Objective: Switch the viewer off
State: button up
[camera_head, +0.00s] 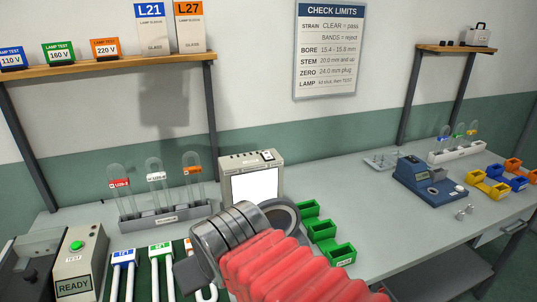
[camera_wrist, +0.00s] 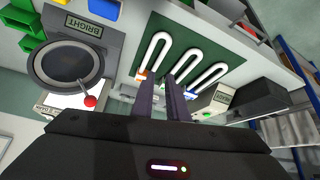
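The viewer (camera_head: 237,160) is a beige box at the back of the bench with a brightly lit white screen (camera_head: 254,184). In the wrist view, a lit white panel (camera_wrist: 63,101) shows beside a grey unit marked BRIGHT (camera_wrist: 84,26), with a round dark disc (camera_wrist: 68,64) and a red-knobbed lever (camera_wrist: 90,101). My gripper (camera_wrist: 162,82) has its dark fingers close together with nothing between them. In the head view my arm hides its fingertips.
A rack with upright glass tubes (camera_head: 165,217) stands left of the viewer. Green bins (camera_head: 323,235) lie to its right. U-shaped white tubes (camera_wrist: 152,50) lie on a green mat. A READY box (camera_head: 78,265) is at left.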

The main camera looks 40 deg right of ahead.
aim_at(269, 159)
jog(key=w+d+r+m+t+h, duration=0.1)
jog(key=w+d+r, duration=0.1)
jog(key=d, duration=0.4)
jog(key=w+d+r+m+t+h, duration=0.1)
jog(key=w+d+r+h, duration=0.1)
jog(key=w+d, duration=0.3)
jog(key=w+d+r+m+t+h, duration=0.1)
jog(key=w+d+t, duration=0.1)
jog(key=d, duration=0.4)
jog(key=shift+w+d+r+h, duration=0.15)
jog(key=shift+w+r, duration=0.05)
jog(key=shift+w, duration=0.25)
jog(key=shift+w+d+r+h, duration=0.15)
jog(key=shift+w+r, duration=0.05)
jog(key=shift+w, duration=0.2)
grip_shut()
jog(key=w+d+r+t, duration=0.1)
jog(key=d+t, duration=0.1)
jog(key=d, duration=0.5)
jog(key=w+d+r+t, duration=0.1)
jog(key=d+r+t, duration=0.1)
jog(key=d, duration=0.5)
jog(key=shift+w+d+r+t+h, duration=0.15)
jog(key=shift+w+t+h, duration=0.15)
jog(key=shift+t, duration=0.1)
